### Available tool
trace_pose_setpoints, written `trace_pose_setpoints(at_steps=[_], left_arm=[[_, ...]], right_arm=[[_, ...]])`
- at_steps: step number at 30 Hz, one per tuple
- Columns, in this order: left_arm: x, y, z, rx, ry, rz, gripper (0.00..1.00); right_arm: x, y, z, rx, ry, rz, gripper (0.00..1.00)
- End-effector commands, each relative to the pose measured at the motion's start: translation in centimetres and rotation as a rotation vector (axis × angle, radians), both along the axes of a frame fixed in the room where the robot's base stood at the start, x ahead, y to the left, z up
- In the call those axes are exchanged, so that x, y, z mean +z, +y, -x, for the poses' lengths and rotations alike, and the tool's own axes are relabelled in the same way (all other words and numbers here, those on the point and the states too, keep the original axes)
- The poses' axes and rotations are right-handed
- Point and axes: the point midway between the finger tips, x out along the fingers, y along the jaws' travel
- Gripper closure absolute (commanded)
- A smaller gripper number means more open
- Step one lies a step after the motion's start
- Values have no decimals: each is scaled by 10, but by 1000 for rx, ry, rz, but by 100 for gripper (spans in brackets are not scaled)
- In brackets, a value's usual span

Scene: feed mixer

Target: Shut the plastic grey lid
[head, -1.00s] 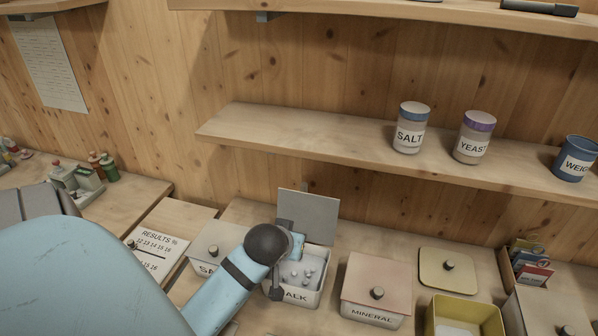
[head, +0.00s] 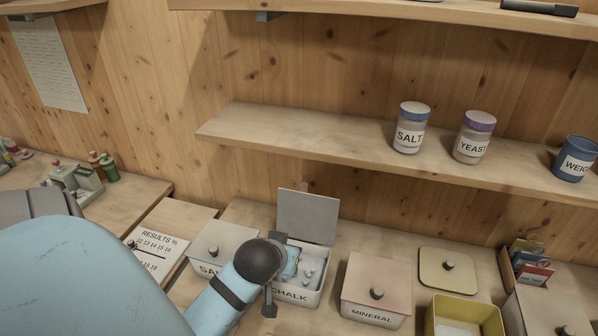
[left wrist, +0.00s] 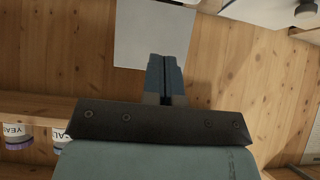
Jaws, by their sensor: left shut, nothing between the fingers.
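The grey lid (head: 308,216) stands upright, open, at the back of the white box labelled CHALK (head: 298,297). Pale lumps lie inside the box. My left gripper (head: 292,262) is over the left part of the open box, in front of the lid, and partly hidden by its own wrist. In the left wrist view the shut, empty fingers (left wrist: 165,68) point toward the lid, a pale grey panel (left wrist: 153,35). Whether they touch the lid cannot be told. My right gripper is in neither view.
A lidded box labelled SA... (head: 222,245) stands left of the chalk box, and a pink-lidded MINERAL box (head: 375,285) stands right. A yellow open box (head: 465,316) and its loose lid (head: 447,267) are further right. A shelf (head: 330,147) with jars hangs above.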

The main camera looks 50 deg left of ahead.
Motion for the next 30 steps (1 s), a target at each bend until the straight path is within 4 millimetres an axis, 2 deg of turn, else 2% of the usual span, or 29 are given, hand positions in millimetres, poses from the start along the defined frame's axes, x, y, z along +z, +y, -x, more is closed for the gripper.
trace_pose_setpoints(at_steps=[8, 20, 30], left_arm=[[1, -10, 19, 1, 1, 2, 100], [1, -12, 22, 0, 1, 0, 100], [2, -23, 42, -1, 2, 2, 100]], right_arm=[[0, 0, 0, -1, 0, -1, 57], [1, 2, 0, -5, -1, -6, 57], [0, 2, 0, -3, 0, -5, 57]])
